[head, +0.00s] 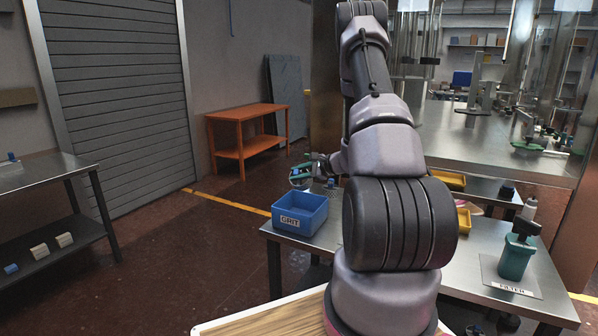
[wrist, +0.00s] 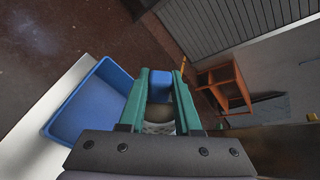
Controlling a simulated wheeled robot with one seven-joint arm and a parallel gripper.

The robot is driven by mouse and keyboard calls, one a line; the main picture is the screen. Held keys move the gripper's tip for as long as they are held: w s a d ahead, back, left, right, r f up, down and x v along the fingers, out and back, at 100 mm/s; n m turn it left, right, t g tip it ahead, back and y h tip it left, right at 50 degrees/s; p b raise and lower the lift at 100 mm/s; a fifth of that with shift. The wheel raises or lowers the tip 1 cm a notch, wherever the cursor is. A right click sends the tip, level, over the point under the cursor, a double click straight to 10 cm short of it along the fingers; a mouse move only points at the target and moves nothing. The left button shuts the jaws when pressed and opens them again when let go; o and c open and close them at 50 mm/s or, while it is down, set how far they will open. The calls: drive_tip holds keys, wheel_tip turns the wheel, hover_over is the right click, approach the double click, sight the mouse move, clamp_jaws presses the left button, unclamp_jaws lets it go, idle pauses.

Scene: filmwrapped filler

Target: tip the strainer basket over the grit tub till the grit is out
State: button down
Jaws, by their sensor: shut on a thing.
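My gripper (head: 306,172) is at the end of my arm, above and just behind the grit tub. In the wrist view its two green fingers (wrist: 160,74) are shut on a blue grip (wrist: 159,90) of the strainer basket. The basket's pale mesh (wrist: 159,128) shows between the fingers; its inside is mostly hidden, and I cannot tell how much grit it holds. In the head view the basket (head: 299,183) is small and partly hidden. The grit tub (head: 290,221) is a blue open box labelled GRIT on the bench. Its blue wall (wrist: 75,103) also shows left of the fingers.
The steel bench (head: 313,240) carries the tub near its left corner. An orange table (head: 240,114) stands farther back. The floor left of the bench is clear.

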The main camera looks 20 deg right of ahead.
sight(296, 184)
drive_tip(key=f+n+t+h, duration=0.1)
drive_tip(key=n, duration=0.1)
drive_tip(key=f+n+t+h, duration=0.1)
drive_tip(key=n, duration=0.1)
drive_tip(key=s+a+f+n+t, duration=0.1)
drive_tip(key=n+t, duration=0.1)
drive_tip(key=shift+a+f+n+h, duration=0.1)
drive_tip(key=shift+f+n+h, duration=0.25)
drive_tip(key=shift+n+h, duration=0.05)
drive_tip(key=n+t, duration=0.1)
drive_tip(key=f+n, duration=0.1)
drive_tip(key=n, duration=0.1)
drive_tip(key=shift+w+d+f+n+t, duration=0.2)
drive_tip(key=shift+n+t, duration=0.1)
drive_tip(key=shift+t, duration=0.1)
drive_tip(key=shift+r, duration=0.2)
drive_tip(key=shift+r, duration=0.45)
drive_tip(key=shift+f, duration=0.1)
drive_tip(key=shift+f, duration=0.55)
